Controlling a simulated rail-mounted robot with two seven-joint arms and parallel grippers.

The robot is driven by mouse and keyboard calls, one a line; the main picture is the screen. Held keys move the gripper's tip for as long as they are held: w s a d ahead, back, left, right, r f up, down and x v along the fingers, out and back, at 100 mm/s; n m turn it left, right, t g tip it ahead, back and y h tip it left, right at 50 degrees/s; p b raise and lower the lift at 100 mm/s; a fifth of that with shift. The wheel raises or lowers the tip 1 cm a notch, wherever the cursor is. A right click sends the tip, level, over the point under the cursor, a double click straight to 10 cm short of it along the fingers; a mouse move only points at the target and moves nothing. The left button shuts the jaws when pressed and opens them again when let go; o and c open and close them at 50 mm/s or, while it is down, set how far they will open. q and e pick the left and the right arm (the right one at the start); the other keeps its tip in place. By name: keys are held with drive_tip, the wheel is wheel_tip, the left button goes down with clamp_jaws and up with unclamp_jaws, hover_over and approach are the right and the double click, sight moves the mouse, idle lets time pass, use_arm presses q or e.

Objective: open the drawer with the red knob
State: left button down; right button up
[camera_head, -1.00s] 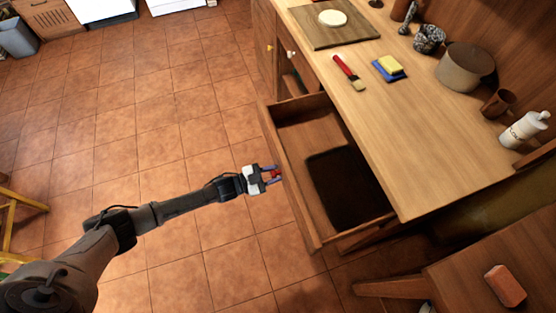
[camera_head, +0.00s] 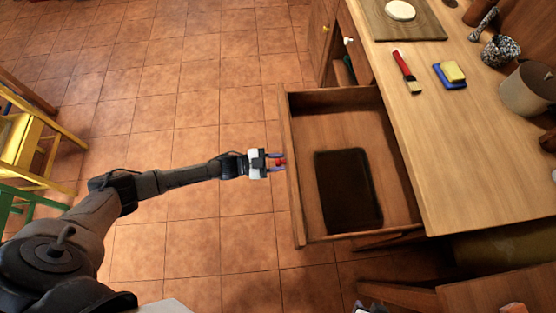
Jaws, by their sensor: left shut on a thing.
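The wooden drawer (camera_head: 297,215) stands pulled well out of the counter, its inside in plain view. A dark flat rectangular thing (camera_head: 348,190) lies on its floor. The red knob (camera_head: 281,161) is on the drawer's front, facing my arm.
The wooden counter top (camera_head: 450,150) holds a red-handled brush (camera_head: 405,70), a yellow and blue sponge (camera_head: 452,73), a board (camera_head: 420,25) and a pot (camera_head: 527,92). Yellow (camera_head: 30,140) and green chairs stand at the left. The tiled floor (camera_head: 180,100) left of the drawer is clear.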

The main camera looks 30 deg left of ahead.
use_arm(q)
drive_tip(key=c, duration=0.8)
unclamp_jaws()
drive_tip(key=p+v, duration=0.1)
drive_tip(key=v, duration=1.2)
drive_tip(key=shift+s+a, duration=0.2)
drive_tip(key=shift+a, duration=0.15)
